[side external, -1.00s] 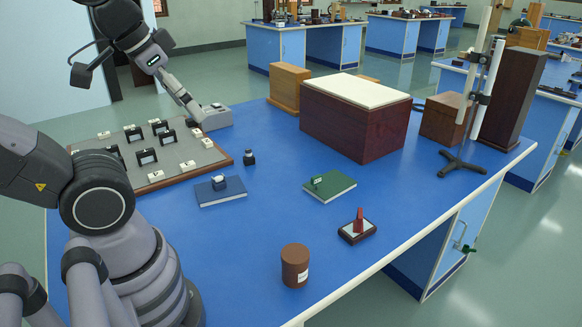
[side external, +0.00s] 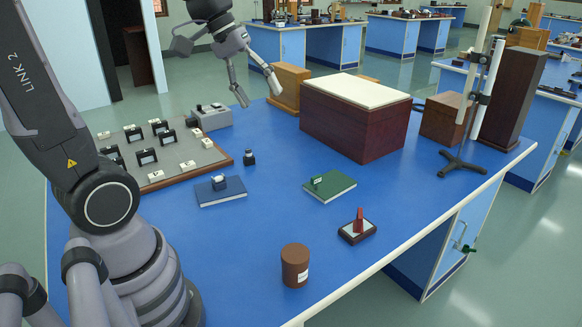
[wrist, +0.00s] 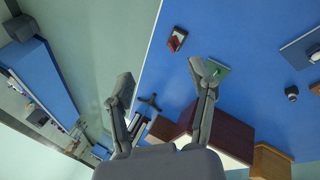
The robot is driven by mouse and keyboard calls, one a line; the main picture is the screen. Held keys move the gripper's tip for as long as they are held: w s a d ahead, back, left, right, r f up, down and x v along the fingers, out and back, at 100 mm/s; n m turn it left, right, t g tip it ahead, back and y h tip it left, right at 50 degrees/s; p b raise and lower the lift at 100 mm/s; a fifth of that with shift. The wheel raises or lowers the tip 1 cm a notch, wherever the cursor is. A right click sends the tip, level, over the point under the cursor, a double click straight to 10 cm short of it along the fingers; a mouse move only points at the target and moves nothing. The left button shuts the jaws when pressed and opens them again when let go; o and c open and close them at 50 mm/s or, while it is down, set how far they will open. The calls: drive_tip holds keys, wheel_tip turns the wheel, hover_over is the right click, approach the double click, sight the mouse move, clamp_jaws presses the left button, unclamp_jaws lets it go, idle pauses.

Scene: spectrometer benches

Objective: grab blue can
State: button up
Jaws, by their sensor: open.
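I see no blue can in either view. The only can-like thing is a brown cylinder (side external: 295,265) with a pale label, upright near the front edge of the blue bench in the side view. My gripper (side external: 258,98) is open and empty, raised over the far side of the bench, well away from the cylinder. In the wrist view my gripper (wrist: 161,80) shows two spread fingers with nothing between them. The brown cylinder is not seen in the wrist view.
A large dark red box (side external: 355,125) with a white top and a wooden box (side external: 288,88) stand near the gripper. A green book (side external: 330,186), a blue book (side external: 221,191), a red-topped block (side external: 358,226) and a switch board (side external: 185,165) lie about.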

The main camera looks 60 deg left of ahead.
drive_tip(key=w+a+f+n+h, duration=0.25)
drive_tip(key=w+a+n, duration=0.25)
drive_tip(key=w, duration=0.4)
drive_tip(key=n+t+y, duration=0.5)
drive_tip(key=n+t, duration=0.4)
drive_tip(key=n, duration=1.2)
hover_over(249, 157)
drive_tip(key=s+d, duration=0.3)
drive_tip(key=d, duration=0.2)
wheel_tip(249, 157, down, 27)
drive_tip(key=s+a+f+n, duration=0.1)
drive_tip(key=f, duration=0.1)
drive_tip(key=s+a+f+n+y, duration=0.1)
drive_tip(key=a+f, duration=0.1)
drive_tip(key=s+a+f+n+y, duration=0.1)
drive_tip(key=a+f+n, duration=0.1)
drive_tip(key=shift+a+t, duration=0.2)
drive_tip(key=shift+t, duration=0.1)
drive_tip(key=shift+w+a+f+y, duration=0.1)
drive_tip(key=shift+w+f+y, duration=0.05)
drive_tip(key=shift+f+y, duration=0.15)
drive_tip(key=x, duration=0.6)
drive_tip(key=shift+w+f, duration=0.15)
drive_tip(key=shift+w, duration=0.25)
clamp_jaws()
